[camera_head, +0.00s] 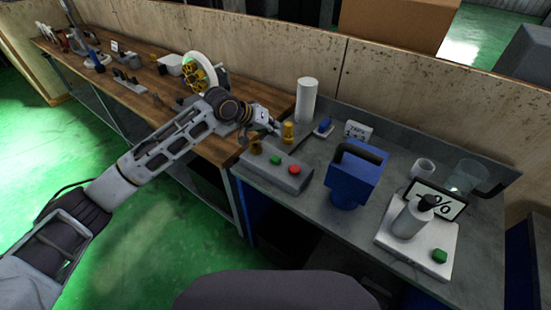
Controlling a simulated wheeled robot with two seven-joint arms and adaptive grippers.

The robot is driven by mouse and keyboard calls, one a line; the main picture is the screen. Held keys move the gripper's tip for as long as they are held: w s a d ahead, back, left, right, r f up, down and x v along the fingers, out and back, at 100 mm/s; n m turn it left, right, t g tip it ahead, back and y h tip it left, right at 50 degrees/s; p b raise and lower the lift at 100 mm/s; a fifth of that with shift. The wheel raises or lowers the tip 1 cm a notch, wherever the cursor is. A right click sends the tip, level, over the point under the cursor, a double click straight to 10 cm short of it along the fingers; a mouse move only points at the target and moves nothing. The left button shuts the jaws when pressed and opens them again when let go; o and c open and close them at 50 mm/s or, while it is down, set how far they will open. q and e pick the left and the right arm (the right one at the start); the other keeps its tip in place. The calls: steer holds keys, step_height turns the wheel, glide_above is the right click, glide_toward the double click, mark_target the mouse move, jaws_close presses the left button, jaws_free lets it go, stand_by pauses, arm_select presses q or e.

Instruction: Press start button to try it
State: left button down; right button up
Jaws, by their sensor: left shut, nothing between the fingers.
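A grey control box (268,176) sits on the grey bench near its left front edge. On its top are a green button (275,160), a red button (294,169) and a brass-coloured knob (256,147). No lettering on the buttons can be read. My left arm reaches in from the left, and my left gripper (274,125) is shut and empty. In the picture it shows just above the knob and the green button, apart from the green button. Its height above the box is hard to tell. My right gripper is not in view.
A blue device with a handle (355,178) stands right of the box. Further right are a white unit (395,240) with another green button (439,255), and a glass beaker (466,177). Behind are a brass piece (288,132) and a white cylinder (306,100). A wooden workbench (150,98) extends left.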

arm_select(q)
steer(key=shift+n, duration=0.3)
steer(key=shift+f, duration=0.15)
stand_by(0.3)
steer(key=shift+f, duration=0.1)
